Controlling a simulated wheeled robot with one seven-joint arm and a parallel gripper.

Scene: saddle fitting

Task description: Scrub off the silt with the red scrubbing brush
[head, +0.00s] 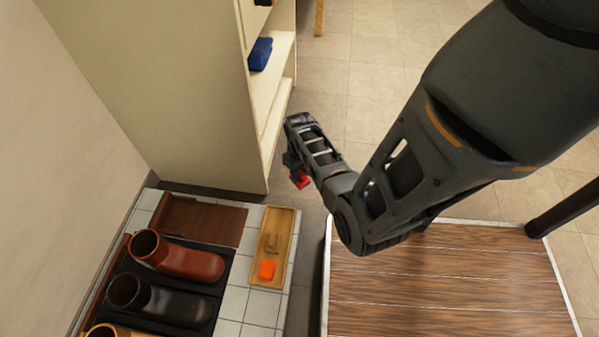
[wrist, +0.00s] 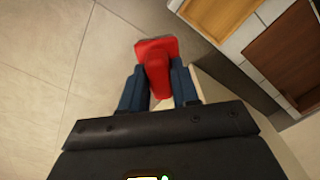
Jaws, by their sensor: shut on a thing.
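My gripper (wrist: 158,85) is shut on the red scrubbing brush (wrist: 156,50), whose red end sticks out beyond the two blue fingers in the wrist view. In the head view the red brush (head: 301,180) shows at the end of my arm, held in the air over the gap beside the tiled bench. My gripper (head: 292,165) is partly hidden there by my own arm. I cannot make out any silt in either view.
A tiled bench (head: 232,302) at lower left holds several boots, a brown wooden board (head: 200,221) and a wooden tray (head: 284,222) with an orange block (head: 267,270). A wood-topped table (head: 450,285) is at lower right. A cream shelf unit (head: 180,90) stands behind.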

